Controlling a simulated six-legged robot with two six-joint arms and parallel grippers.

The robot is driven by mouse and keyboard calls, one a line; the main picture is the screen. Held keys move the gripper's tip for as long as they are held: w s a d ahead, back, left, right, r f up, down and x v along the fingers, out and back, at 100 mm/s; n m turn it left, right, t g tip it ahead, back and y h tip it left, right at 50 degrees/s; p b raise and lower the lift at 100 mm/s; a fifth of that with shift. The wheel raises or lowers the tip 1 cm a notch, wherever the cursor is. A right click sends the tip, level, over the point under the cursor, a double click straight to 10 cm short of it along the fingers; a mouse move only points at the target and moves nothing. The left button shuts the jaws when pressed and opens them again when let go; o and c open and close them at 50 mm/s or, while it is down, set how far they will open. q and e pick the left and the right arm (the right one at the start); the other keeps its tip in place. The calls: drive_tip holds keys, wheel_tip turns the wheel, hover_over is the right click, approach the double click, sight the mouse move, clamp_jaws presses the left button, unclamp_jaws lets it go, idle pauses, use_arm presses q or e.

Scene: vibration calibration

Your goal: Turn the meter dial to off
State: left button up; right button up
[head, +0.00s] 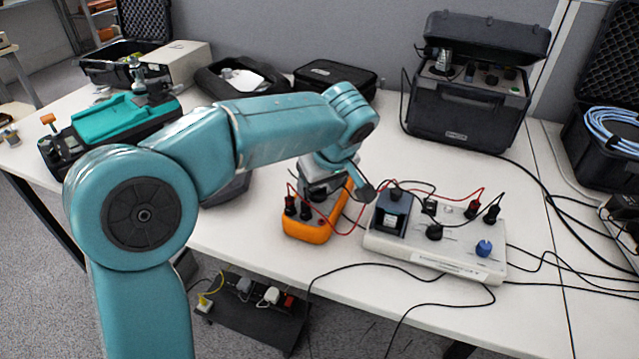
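An orange and grey meter (306,232) lies on the white table, with black and red leads plugged in at its near end. My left arm comes in from the left and bends down over the meter. My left gripper (335,185) is at the meter's upper part, and its wrist covers the dial and most of the meter's face. The fingertips are hidden, so I cannot tell whether they touch the dial or are open or shut. My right gripper is not in view.
A white panel box (440,262) with knobs and plugged leads stands right of the meter. A black case with instruments (468,118) stands behind. A teal device (120,122) is at the left. Black cables (400,285) trail over the table's front edge.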

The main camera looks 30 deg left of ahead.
use_arm(q)
drive_tip(key=p+v, duration=0.5)
drive_tip(key=v, duration=1.1)
drive_tip(key=shift+r, duration=0.2)
